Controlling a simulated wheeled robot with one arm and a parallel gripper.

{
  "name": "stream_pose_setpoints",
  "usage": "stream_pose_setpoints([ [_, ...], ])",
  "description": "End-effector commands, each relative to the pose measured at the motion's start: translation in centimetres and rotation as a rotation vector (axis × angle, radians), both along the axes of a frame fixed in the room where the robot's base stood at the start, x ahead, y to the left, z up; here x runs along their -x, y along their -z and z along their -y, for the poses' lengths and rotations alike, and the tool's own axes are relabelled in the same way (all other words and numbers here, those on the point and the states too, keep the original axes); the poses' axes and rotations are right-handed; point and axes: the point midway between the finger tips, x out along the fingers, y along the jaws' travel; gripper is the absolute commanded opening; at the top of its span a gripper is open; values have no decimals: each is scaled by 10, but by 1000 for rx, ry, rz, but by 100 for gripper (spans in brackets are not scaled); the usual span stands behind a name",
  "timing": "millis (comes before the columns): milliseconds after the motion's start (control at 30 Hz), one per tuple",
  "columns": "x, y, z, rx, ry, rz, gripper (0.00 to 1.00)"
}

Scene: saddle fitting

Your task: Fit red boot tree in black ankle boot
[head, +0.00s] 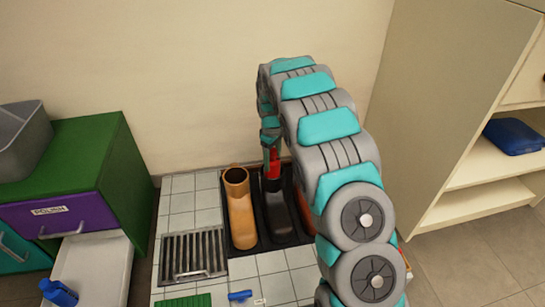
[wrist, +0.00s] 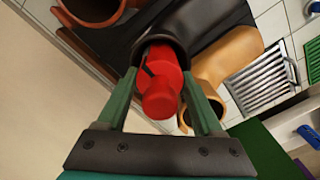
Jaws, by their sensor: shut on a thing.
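The black ankle boot (head: 273,210) stands between a tan boot and a brown boot, its shaft opening facing up. The red boot tree (head: 274,166) is upright at the boot's opening; in the wrist view the boot tree (wrist: 160,98) has its far end inside the rim of the black boot (wrist: 205,28). How deep it sits is hidden. My gripper (wrist: 160,74) is shut on the red boot tree, one green finger on each side. In the head view my gripper (head: 271,146) is above the boot, partly hidden by my arm.
A tan boot (head: 241,212) stands close on the left and a brown boot (head: 304,214) close on the right, on a black tray (head: 258,247). A metal grate (head: 190,254) lies left on the tiled top. A green cabinet (head: 95,155) and open drawer (head: 95,270) stand further left.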

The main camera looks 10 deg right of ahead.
Motion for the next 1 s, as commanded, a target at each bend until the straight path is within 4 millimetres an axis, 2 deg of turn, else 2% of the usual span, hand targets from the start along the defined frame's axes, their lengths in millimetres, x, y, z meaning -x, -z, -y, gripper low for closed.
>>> stream_pose_setpoints([
  [167, 0, 0, 0, 0, 0, 0, 0],
  [200, 0, 0, 0, 0, 0, 0, 70],
  [467, 0, 0, 0, 0, 0, -1, 99],
  [1000, 0, 0, 0, 0, 0, -1, 100],
])
